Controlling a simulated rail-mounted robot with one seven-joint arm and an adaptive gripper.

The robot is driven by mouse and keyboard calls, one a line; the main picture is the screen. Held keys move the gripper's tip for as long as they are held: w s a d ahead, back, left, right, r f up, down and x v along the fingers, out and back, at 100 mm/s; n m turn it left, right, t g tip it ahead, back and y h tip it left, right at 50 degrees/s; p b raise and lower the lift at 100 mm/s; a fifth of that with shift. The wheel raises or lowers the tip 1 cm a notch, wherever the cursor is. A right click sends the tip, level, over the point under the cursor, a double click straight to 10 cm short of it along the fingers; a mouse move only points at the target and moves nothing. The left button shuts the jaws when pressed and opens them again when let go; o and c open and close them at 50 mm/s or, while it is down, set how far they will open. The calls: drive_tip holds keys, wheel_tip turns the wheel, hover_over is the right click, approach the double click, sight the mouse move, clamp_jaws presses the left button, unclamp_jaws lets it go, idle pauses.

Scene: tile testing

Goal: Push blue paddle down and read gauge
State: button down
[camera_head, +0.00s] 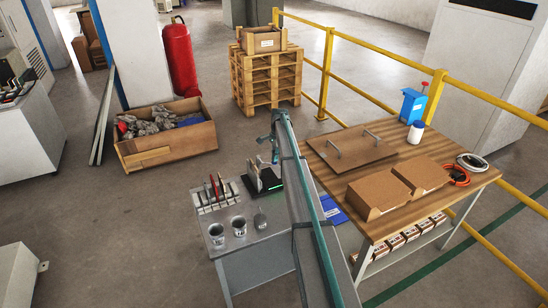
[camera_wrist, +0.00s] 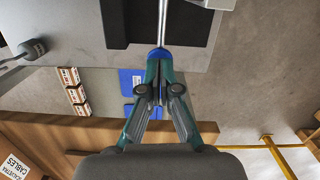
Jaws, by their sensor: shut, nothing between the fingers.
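In the wrist view the blue paddle (camera_wrist: 158,52) shows as a blue end on a shiny metal lever (camera_wrist: 164,22). My gripper (camera_wrist: 157,60) has its teal fingers together, with the tips right at the paddle and partly covering it. I cannot tell if they touch. In the head view my gripper (camera_head: 275,155) is above the black tester (camera_head: 262,181) on the grey metal bench (camera_head: 262,252). A small green light shows on the tester. The paddle is too small or hidden to make out there. No gauge reading is legible in either view.
The bench holds a tile rack (camera_head: 217,194), metal cups (camera_head: 217,234) and a grey knobbed object (camera_head: 260,220). A wooden table (camera_head: 345,180) with boxes stands right of my arm. A yellow railing (camera_head: 375,56) runs behind it.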

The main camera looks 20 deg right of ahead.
drive_tip(key=d, duration=0.1)
drive_tip(key=d+r, duration=0.1)
drive_tip(key=d, duration=0.1)
drive_tip(key=shift+w+p, duration=0.2)
drive_tip(key=shift+p, duration=0.1)
wheel_tip(320, 180, up, 12)
drive_tip(key=d, duration=0.1)
idle(0.5)
drive_tip(key=shift+d, duration=0.1)
idle(0.3)
